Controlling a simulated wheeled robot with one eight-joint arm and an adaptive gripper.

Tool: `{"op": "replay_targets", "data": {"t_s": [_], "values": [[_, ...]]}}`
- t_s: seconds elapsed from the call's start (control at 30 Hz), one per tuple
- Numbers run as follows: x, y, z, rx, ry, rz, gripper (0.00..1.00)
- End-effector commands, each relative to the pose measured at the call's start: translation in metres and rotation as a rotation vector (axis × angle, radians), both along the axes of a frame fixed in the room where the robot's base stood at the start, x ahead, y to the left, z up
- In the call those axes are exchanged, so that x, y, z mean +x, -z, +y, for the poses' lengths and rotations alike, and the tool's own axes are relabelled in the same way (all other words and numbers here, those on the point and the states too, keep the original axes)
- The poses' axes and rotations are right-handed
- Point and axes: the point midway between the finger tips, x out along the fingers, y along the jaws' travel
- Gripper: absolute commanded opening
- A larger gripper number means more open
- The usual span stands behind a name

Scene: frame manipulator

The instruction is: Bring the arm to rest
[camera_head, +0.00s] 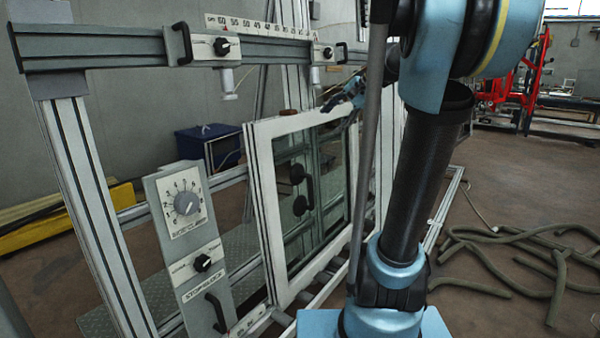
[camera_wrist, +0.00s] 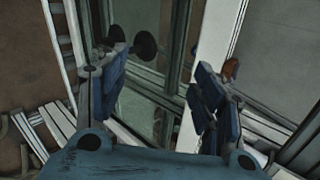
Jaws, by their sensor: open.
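My gripper (camera_head: 345,98) is at the upper right of the white window frame (camera_head: 263,190) in the head view, partly hidden by the grey rod and my arm. In the wrist view my gripper (camera_wrist: 158,88) has its two blue fingers wide apart, with nothing held between them. Glass and a dark handle with round pads (camera_wrist: 145,43) show beyond the gap. The white frame (camera_wrist: 205,50) passes behind the right finger. I cannot tell whether a finger touches it. My arm bends down to the gripper from the right side of the head view.
The clamping rig has a top rail (camera_head: 120,50) with a scale and a control panel (camera_head: 187,210) with a dial. A blue box (camera_head: 205,140) stands behind. Green hoses (camera_head: 530,255) lie on the floor at right. Open floor lies around them.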

Motion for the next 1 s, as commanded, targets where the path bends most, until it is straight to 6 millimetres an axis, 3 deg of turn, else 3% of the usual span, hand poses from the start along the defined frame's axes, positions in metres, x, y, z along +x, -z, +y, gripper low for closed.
{"op": "replay_targets", "data": {"t_s": [0.03, 0.27, 0.6, 0.8, 1.0], "values": [[-0.021, 0.018, 0.003, -0.049, -0.037, -0.003, 0.61], [-0.105, 0.099, -0.002, -0.283, -0.207, -0.020, 0.61], [-0.217, 0.220, -0.033, -0.612, -0.478, -0.023, 0.61], [-0.266, 0.279, -0.056, -0.769, -0.615, -0.015, 0.61], [-0.287, 0.306, -0.070, -0.844, -0.682, -0.007, 0.61]]}}
